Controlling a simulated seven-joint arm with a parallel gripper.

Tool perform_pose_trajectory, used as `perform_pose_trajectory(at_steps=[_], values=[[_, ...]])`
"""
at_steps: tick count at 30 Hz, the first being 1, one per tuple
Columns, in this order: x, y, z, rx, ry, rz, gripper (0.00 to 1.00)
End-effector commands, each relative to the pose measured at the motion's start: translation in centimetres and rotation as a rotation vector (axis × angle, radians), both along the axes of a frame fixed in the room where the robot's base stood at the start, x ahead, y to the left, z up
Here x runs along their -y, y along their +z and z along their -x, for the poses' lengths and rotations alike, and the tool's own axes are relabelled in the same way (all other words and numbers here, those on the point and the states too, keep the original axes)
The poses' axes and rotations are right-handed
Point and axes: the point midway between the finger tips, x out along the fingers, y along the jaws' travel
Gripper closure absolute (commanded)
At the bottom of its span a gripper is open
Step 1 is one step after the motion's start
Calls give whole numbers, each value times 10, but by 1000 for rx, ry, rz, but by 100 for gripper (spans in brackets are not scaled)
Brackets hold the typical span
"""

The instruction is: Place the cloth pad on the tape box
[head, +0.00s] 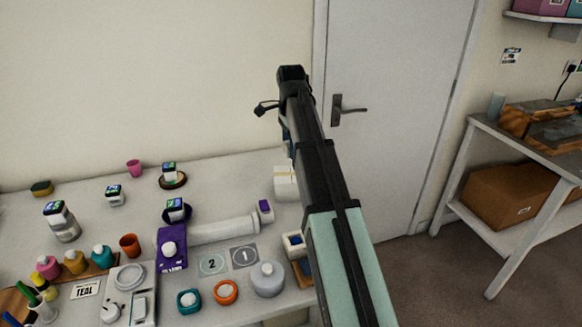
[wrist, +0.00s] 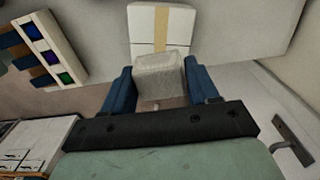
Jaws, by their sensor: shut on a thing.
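My gripper (wrist: 158,82) is shut on the cloth pad (wrist: 160,65), a pale grey-white woven block between its blue fingers. The tape box (wrist: 147,20), white with a tan strip of tape, lies beyond the pad in the wrist view, and the pad overlaps its lower edge there. I cannot tell whether they touch. In the head view the tape box (head: 285,186) stands at the table's right end, partly hidden by my arm. My gripper (head: 286,138) shows there above the box, its fingers mostly hidden behind the arm, and the pad cannot be made out.
The white table (head: 95,213) holds several bottles, cups and small devices. A white roll (head: 222,230) lies left of the box. A small case with coloured squares (wrist: 47,45) is at the wrist view's left. A door handle (head: 345,110) is behind my arm.

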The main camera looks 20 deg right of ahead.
Motion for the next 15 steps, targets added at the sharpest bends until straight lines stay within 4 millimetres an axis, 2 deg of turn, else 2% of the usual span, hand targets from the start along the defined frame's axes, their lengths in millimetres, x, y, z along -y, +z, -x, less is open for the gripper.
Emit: perform_pose_trajectory(at_steps=[3,11,15], values=[[0,-22,2,-2,-1,0,70],[0,-41,1,-1,-1,0,70],[0,-58,1,-1,-1,0,70]])
